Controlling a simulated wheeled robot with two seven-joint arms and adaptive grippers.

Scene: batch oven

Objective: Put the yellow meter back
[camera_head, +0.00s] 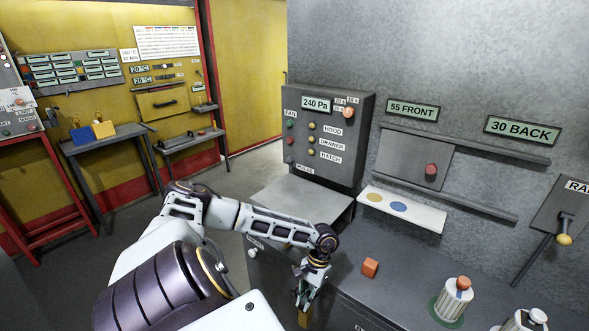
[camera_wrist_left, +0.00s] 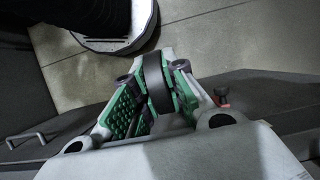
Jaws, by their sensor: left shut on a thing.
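My left gripper (camera_head: 304,308) is low in front of the grey counter in the head view. In the left wrist view its green-padded fingers (camera_wrist_left: 157,100) are shut on a dark curved thing (camera_wrist_left: 156,82). A dull yellow patch shows at the fingertips in the head view; I cannot tell whether it belongs to the yellow meter. A yellow block (camera_head: 104,129) and a blue block (camera_head: 82,135) stand side by side on a small grey table (camera_head: 100,143) at the left, far from the gripper. My right gripper is out of view.
A white ledge (camera_head: 430,217) with a yellow and a blue disc is on the wall above the counter (camera_head: 400,278). A control box (camera_head: 328,135) stands behind. Floor is clear at the left.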

